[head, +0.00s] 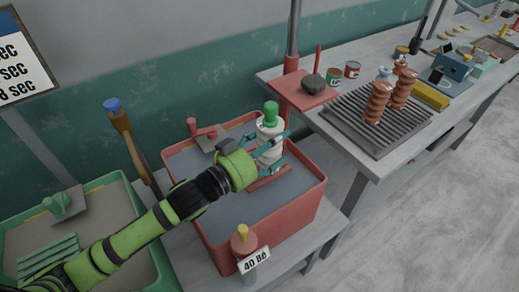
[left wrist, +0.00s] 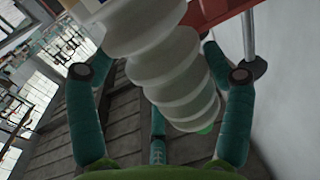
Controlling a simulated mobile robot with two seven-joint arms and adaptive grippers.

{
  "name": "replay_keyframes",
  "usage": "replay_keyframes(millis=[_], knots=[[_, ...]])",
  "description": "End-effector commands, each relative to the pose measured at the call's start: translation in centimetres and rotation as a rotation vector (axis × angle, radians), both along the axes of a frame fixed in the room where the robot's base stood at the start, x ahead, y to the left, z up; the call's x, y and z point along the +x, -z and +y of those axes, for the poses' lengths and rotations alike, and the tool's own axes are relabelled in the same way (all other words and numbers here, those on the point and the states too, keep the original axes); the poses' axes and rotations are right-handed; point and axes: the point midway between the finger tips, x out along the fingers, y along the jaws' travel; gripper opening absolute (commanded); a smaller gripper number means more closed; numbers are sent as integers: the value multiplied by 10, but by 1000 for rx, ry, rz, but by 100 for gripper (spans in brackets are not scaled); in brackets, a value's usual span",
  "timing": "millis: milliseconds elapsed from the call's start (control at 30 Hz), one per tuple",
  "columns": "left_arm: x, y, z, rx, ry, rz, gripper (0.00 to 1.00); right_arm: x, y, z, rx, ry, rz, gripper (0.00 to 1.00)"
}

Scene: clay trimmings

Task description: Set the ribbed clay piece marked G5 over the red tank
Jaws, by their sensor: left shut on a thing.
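The white ribbed clay piece (head: 268,130) with a green top stands roughly upright between the fingers of my left gripper (head: 275,153). The gripper is shut on it. In the left wrist view the ribbed piece (left wrist: 175,75) fills the middle, with a teal finger on each side. No G5 mark can be read on it. In the head view it appears over the back right part of the red tank (head: 290,225), which holds a grey fill. The gap between the piece and the fill cannot be judged. My right gripper is out of view.
A green tank (head: 140,232) stands at the left. A bottle tagged 40 Bé (head: 244,243) stands before the red tank. On the right bench, brown ribbed pieces (head: 377,102) stand on a grey slatted rack (head: 345,118).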

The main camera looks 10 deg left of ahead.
Motion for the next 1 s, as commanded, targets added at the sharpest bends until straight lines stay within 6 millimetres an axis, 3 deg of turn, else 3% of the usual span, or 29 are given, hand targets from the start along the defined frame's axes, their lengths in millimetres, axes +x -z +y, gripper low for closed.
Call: replay_keyframes(millis=[200,400,633,800,1000], knots=[[41,22,23,0,-2,-6,22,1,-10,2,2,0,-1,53],[67,40,36,-3,0,-9,22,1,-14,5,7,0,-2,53],[75,50,42,-5,1,-6,22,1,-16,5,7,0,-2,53],[75,73,41,-5,0,-3,22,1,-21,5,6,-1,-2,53],[75,87,41,-5,1,-8,22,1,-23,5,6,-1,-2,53]])
